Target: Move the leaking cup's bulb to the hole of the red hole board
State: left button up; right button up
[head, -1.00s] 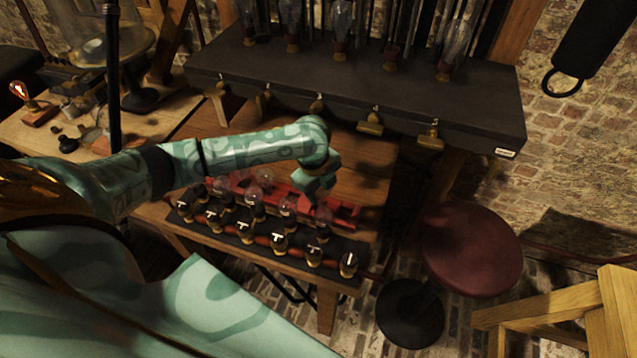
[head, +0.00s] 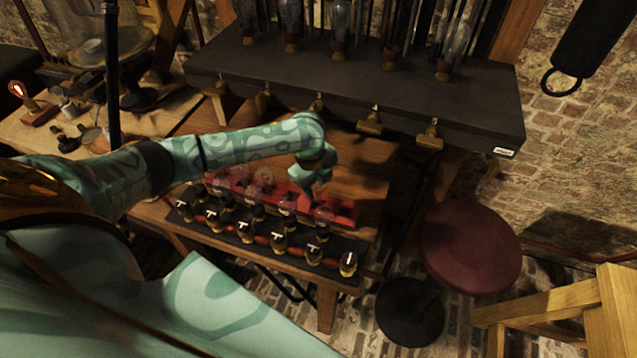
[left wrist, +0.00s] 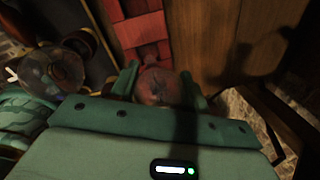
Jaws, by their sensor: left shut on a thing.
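My left gripper (head: 314,188) is over the right part of the red hole board (head: 342,213). In the left wrist view its two green fingers (left wrist: 157,84) are shut on a clear round glass bulb (left wrist: 160,90), with the red board (left wrist: 140,32) just beyond it. I cannot tell whether the bulb touches the board. Dark cups with brass fronts (head: 279,242) stand in a row along the front of the bench. Several other glass bulbs stand behind them. I cannot tell which cup leaks. My right gripper is not in view.
A dark shelf (head: 330,85) with brass clamps and glass tubes overhangs the back of the bench. A dark red stool (head: 470,245) stands to the right. A side table (head: 60,115) with a lit lamp (head: 35,108) is at the left. Bare wood (head: 365,165) shows behind the red board.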

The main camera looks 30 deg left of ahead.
pick_arm(q)
jog(key=shift+f, duration=1.65)
dwell(0.9)
jog(key=o, duration=1.2)
jog(key=shift+c, duration=0.2)
notch_tip(320, 180, up, 16)
jog(key=s+p, duration=0.2)
jog(key=p, duration=0.3)
jog(key=shift+s+a, duration=0.25)
jog(key=shift+s, duration=0.1)
